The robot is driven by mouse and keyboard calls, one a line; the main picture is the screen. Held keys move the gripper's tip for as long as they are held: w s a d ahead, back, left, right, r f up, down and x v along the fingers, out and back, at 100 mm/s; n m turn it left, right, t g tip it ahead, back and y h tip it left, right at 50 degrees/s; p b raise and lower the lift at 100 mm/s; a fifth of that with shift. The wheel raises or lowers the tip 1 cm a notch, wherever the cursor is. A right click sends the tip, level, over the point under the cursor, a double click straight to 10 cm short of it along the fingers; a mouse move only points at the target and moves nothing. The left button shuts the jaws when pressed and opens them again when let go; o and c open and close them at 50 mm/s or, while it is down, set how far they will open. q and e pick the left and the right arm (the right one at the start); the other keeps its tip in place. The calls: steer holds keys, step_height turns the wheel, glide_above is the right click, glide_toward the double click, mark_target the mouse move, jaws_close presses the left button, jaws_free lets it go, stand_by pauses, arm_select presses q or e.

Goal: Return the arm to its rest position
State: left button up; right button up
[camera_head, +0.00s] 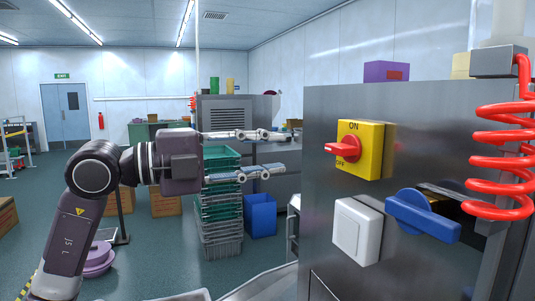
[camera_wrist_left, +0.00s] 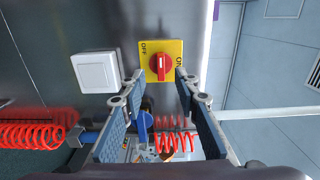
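My left gripper (camera_head: 268,153) comes in from the left in the head view. Its two fingers are spread apart with nothing between them, pointing right toward the steel cabinet. In the left wrist view, my left gripper (camera_wrist_left: 159,88) frames the yellow switch plate (camera_wrist_left: 174,48) with its red knob (camera_wrist_left: 161,67), which lies beyond the fingertips. In the head view the yellow switch box (camera_head: 374,150) with its red knob (camera_head: 344,148) sits on the cabinet face, apart from the gripper. My right gripper is not in either view.
The steel cabinet (camera_head: 317,235) fills the right side. It carries a white switch (camera_head: 357,230), a blue handle (camera_head: 422,215) and a red coiled hose (camera_head: 500,160). Green crates (camera_head: 221,213) and a blue bin (camera_head: 262,215) stand behind my left gripper.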

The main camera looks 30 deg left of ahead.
arm_select(q)
steer(key=shift+w, duration=0.1)
